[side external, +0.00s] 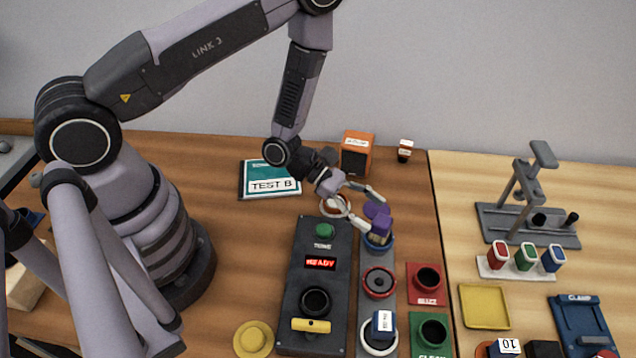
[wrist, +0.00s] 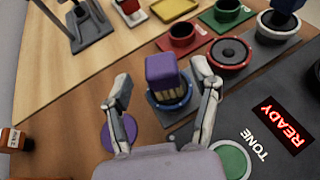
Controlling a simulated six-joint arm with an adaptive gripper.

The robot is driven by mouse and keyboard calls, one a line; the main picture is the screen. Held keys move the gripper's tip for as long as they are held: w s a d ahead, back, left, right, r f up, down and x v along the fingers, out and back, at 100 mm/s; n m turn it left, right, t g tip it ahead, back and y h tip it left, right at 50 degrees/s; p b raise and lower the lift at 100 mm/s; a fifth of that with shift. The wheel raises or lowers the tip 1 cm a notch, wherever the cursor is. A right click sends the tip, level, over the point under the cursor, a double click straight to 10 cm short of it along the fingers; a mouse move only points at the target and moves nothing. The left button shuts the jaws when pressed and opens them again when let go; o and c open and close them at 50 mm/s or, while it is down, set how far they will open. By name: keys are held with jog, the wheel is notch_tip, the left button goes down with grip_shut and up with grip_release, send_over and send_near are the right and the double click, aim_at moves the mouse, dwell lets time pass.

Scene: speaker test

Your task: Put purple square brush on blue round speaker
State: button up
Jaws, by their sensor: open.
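The purple square brush (wrist: 162,70) stands upright, bristles down, on the blue round speaker (wrist: 184,103) in the wrist view. In the side view the brush (side external: 382,226) and the blue rim of the speaker (side external: 378,245) show at the far end of the dark speaker strip. My gripper (wrist: 165,84) is open, with one finger on each side of the brush and gaps between in the wrist view. In the side view my gripper (side external: 373,212) is close to the brush. The brush covers part of the speaker's face.
A control box (side external: 320,255) reading READY stands left. A flat purple disc (wrist: 124,131) lies beside the blue speaker. Red (side external: 416,296) and green trays sit right.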

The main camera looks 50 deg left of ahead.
jog(key=v, duration=0.8)
jog(key=s+r+m+g+y, duration=0.1)
jog(key=s+r+m+g, duration=0.3)
jog(key=r+m, duration=0.45)
jog(key=s+r+m+g+y, duration=0.1)
jog(key=s+r+m+g, duration=0.4)
jog(key=r, duration=0.6)
jog(key=s+a+r+m+t+y, duration=0.7)
jog(key=a+r+m+t+y, duration=0.2)
jog(key=a+r+y, duration=0.1)
jog(key=shift+s+a+r+t+y, duration=0.35)
jog(key=shift+a+r, duration=0.25)
jog(key=shift+a, duration=0.45)
